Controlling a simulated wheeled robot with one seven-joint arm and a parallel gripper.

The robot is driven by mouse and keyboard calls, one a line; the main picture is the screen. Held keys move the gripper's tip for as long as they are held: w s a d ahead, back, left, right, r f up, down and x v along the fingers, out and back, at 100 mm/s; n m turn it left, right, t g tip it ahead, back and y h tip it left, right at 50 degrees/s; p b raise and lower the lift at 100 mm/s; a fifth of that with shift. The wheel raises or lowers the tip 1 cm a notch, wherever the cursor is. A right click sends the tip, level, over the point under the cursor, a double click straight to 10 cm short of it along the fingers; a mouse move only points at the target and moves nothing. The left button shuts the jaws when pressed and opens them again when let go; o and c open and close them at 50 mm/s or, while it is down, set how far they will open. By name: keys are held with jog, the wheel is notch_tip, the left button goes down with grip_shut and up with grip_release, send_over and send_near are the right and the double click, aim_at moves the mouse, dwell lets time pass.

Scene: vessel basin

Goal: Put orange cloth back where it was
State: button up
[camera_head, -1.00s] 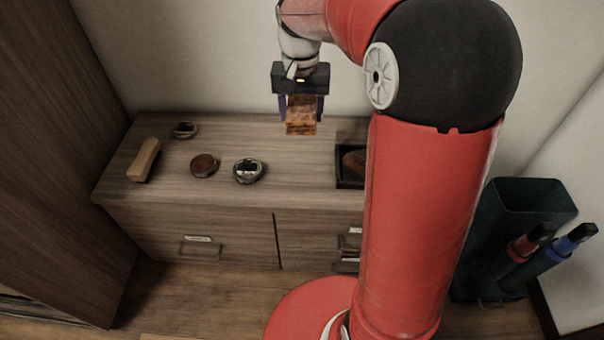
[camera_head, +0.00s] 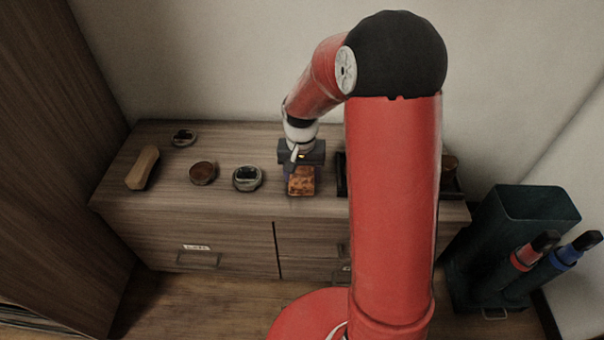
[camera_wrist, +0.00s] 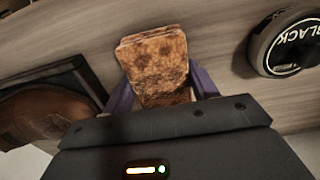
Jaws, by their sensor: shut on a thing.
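The orange cloth (camera_head: 301,181) is a folded, mottled orange-brown pad. My gripper (camera_head: 301,172) is shut on it, above the cabinet top to the right of the round tins. In the wrist view the cloth (camera_wrist: 157,62) stands out between the two purple fingers of my gripper (camera_wrist: 160,92). I cannot tell whether the cloth touches the cabinet top.
A tin marked BLACK (camera_wrist: 290,42) also shows in the head view (camera_head: 248,178), left of the cloth. An open brown tin (camera_head: 203,173), a small tin (camera_head: 183,138) and a brush (camera_head: 143,167) lie further left. A dark tray (camera_wrist: 62,72) holding something brown is on the cloth's other side.

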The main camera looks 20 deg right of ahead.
aim_at(302, 174)
jog(key=shift+f, duration=0.2)
jog(key=o, duration=0.4)
jog(key=shift+f, duration=0.1)
jog(key=o, duration=0.5)
notch_tip(302, 174, up, 12)
jog(key=r, duration=0.1)
jog(key=s+r+n+t, duration=0.1)
jog(key=s+r+t, duration=0.1)
jog(key=s, duration=0.5)
jog(key=s+r+n+t, duration=0.1)
jog(key=s+r, duration=0.2)
jog(key=s, duration=0.4)
jog(key=s+r+n+t, duration=0.1)
jog(key=s+r+t, duration=0.1)
jog(key=s, duration=0.6)
jog(key=shift+r+n+t+p, duration=0.3)
jog(key=shift+r+n+p, duration=0.1)
jog(key=shift+r, duration=0.35)
